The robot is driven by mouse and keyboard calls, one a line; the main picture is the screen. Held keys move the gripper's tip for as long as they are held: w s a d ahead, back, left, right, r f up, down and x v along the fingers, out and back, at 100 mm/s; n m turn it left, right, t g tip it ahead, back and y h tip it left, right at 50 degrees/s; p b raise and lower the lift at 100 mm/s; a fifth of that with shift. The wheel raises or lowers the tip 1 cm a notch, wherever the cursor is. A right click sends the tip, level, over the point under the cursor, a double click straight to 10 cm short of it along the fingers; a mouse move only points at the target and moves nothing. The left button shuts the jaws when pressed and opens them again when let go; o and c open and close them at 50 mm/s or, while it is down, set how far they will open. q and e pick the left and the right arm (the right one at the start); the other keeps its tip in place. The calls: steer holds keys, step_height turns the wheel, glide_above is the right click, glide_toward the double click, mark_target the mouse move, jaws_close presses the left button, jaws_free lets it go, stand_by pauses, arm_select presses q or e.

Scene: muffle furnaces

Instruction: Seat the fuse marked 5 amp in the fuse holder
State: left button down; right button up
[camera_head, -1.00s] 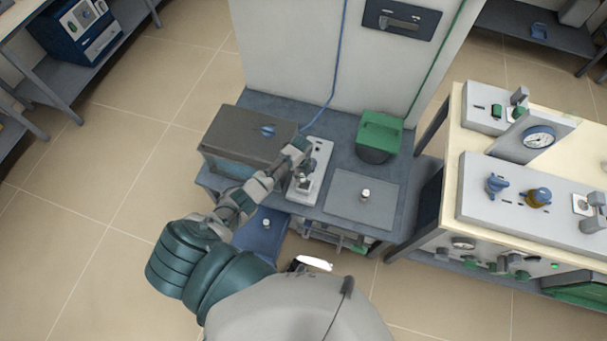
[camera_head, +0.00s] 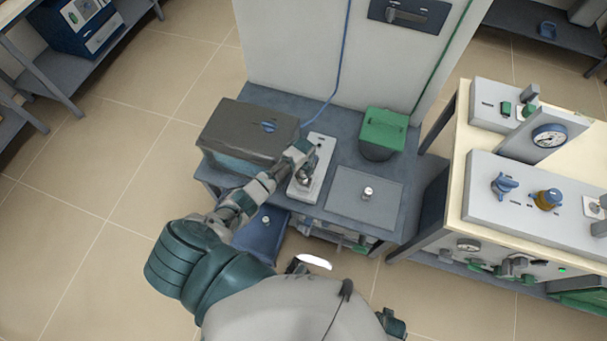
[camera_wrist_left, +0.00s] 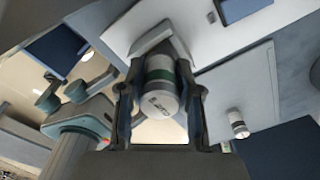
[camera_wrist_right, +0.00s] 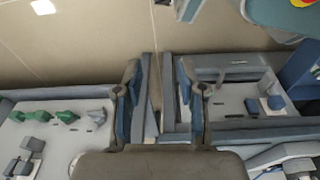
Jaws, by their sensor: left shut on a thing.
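My left gripper (camera_wrist_left: 158,115) is shut on a white cylindrical fuse (camera_wrist_left: 161,84) with a green band. Its dark end mark is too small to read. In the head view my left gripper (camera_head: 298,157) is over the pale fuse holder board (camera_head: 321,158), hiding part of it. In the left wrist view a grey bracket (camera_wrist_left: 150,38) on this board is just behind the fuse; I cannot tell whether they touch. A second small fuse (camera_head: 367,192) stands on the grey mat, also seen in the left wrist view (camera_wrist_left: 237,122). My right gripper (camera_wrist_right: 160,105) is open and empty.
A dark grey box (camera_head: 245,130) stands left of the board and a green container (camera_head: 382,132) right of it. A blue tray (camera_head: 258,238) with a small pale item is in front. A bench with control panels (camera_head: 530,190) is at right.

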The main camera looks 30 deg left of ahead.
mark_target(304, 182)
arm_select(q)
steer(key=shift+d+f+b, duration=0.45)
steer(key=shift+d+f, duration=0.05)
steer(key=shift+d, duration=0.25)
steer(key=shift+f, duration=0.3)
steer(key=shift+a+f+b, duration=0.2)
steer(key=shift+f+b, duration=0.05)
steer(key=shift+b, duration=0.1)
steer(key=shift+s+a+f, duration=0.15)
steer(key=shift+s+a, duration=0.05)
steer(key=shift+s, duration=0.1)
steer(key=shift+s+d+f, duration=0.1)
steer(key=shift+d+f, duration=0.05)
steer(key=shift+d, duration=0.1)
steer(key=c, duration=0.9)
jaws_free()
steer(key=shift+o, duration=1)
steer(key=shift+a+f, duration=0.15)
steer(key=shift+f, duration=0.05)
steer(key=shift+w+a+f, duration=0.15)
steer(key=shift+w+a, duration=0.05)
steer(key=shift+w, duration=0.1)
arm_select(e)
steer(key=r, duration=0.1)
steer(key=w+r, duration=0.1)
steer(key=r, duration=0.1)
steer(key=w+r, duration=0.1)
steer(key=r, duration=0.1)
steer(key=shift+w+d, duration=0.1)
